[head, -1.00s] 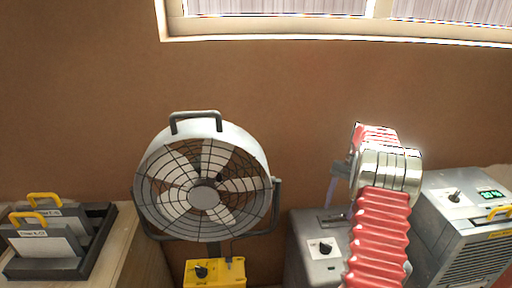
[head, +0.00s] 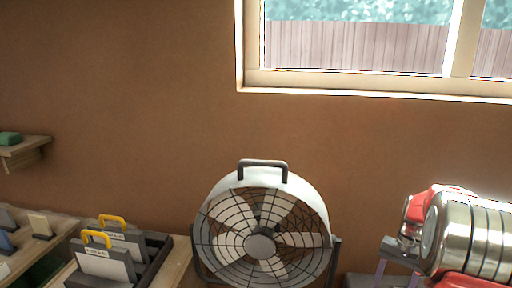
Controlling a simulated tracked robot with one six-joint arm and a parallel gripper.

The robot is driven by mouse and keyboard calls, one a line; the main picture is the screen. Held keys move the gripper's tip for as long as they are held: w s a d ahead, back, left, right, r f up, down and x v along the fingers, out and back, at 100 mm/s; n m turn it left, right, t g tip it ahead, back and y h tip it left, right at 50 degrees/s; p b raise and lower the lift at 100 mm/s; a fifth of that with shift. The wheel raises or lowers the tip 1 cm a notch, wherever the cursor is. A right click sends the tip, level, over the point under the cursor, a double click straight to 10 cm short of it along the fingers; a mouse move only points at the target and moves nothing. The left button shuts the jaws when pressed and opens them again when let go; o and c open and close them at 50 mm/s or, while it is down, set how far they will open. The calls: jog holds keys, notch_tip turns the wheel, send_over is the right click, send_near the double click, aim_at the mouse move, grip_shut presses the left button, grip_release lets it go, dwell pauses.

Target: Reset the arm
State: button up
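My arm, with red bellows and a shiny metal ringed joint, is at the right edge of the head view. My gripper (head: 397,277) hangs at the left end of this joint. Its two thin pale fingers point down and stand apart, with no object seen between them. The fingertips run close to the bottom edge of the picture. Most of my arm is cut off at the right and bottom.
A round caged fan (head: 260,244) stands left of my gripper. A dark tray (head: 158,262) with yellow-handled filters (head: 104,264) is at the lower left. A wall shelf (head: 24,150) holds a green block (head: 9,139). A window (head: 360,50) is above; the wall between is clear.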

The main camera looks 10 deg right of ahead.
jog(key=s+a+r+n+t, duration=0.2)
jog(key=s+a+r, duration=0.3)
jog(key=a, duration=0.5)
jog(key=s+a+r+n+t+h, duration=0.1)
jog(key=s+a+r+n, duration=0.3)
jog(key=a, duration=0.6)
jog(key=s+a+r+n+t+h, duration=0.1)
jog(key=s+a+r+n+t, duration=0.2)
jog(key=s+a+r, duration=0.4)
jog(key=a+t, duration=0.1)
jog(key=a, duration=0.2)
jog(key=shift+s+a, duration=0.3)
jog(key=shift+a, duration=0.05)
jog(key=shift+r, duration=0.1)
jog(key=shift+c, duration=0.4)
